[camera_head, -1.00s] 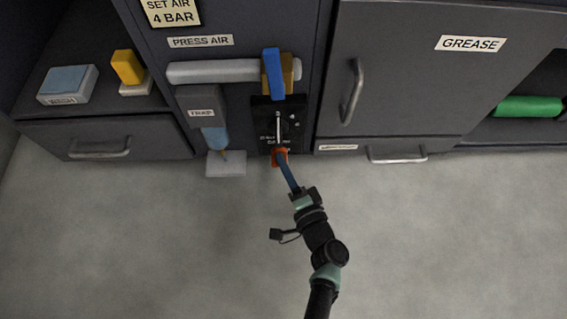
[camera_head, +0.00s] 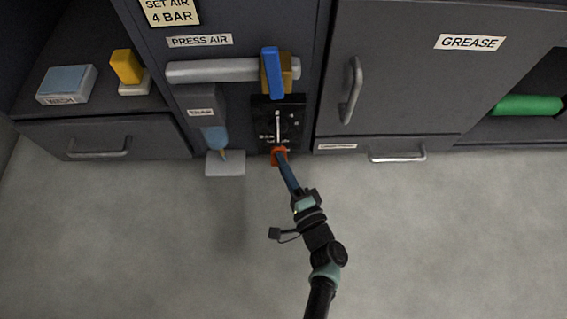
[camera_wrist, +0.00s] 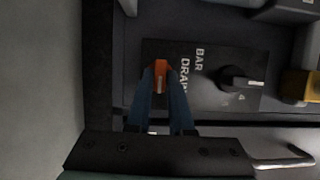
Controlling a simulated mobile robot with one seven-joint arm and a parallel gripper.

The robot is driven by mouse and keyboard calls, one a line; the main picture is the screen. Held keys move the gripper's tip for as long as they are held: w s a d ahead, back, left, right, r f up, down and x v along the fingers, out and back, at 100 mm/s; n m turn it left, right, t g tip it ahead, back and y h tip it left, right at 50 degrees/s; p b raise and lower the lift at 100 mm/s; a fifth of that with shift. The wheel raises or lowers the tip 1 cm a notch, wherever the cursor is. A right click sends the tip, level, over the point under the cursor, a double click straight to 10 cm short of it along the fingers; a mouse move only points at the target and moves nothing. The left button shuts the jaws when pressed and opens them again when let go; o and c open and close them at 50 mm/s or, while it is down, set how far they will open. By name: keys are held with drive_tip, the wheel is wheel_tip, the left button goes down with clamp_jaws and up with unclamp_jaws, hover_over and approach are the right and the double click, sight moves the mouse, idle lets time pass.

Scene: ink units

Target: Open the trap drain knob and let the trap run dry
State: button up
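The trap, a grey housing labelled TRAP (camera_head: 201,98) with a blue bowl (camera_head: 214,137), hangs on the cabinet front. A small yellowish tip shows under the bowl, above a pale block (camera_head: 225,163). To its right is a black panel (camera_head: 267,108) with a dial; DRAIN and BAR are legible on it in the wrist view (camera_wrist: 215,95). An orange-red knob (camera_head: 279,150) sits at the panel's lower edge, beside the word DRAIN in the wrist view (camera_wrist: 160,68). My gripper (camera_wrist: 160,80) has its blue fingers closed in around this knob, which partly hides between them.
A white pipe (camera_head: 215,71) with a blue-handled valve (camera_head: 273,75) runs above the panel. A GREASE cabinet door (camera_head: 420,70) with a handle is to the right. A drawer (camera_head: 100,138) is at left. The floor in front is clear.

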drive_tip(key=o, duration=0.4)
drive_tip(key=shift+c, duration=0.2)
drive_tip(key=p+v, duration=0.4)
drive_tip(key=v, duration=0.9)
drive_tip(key=shift+p, duration=0.4)
drive_tip(key=shift+a, duration=0.1)
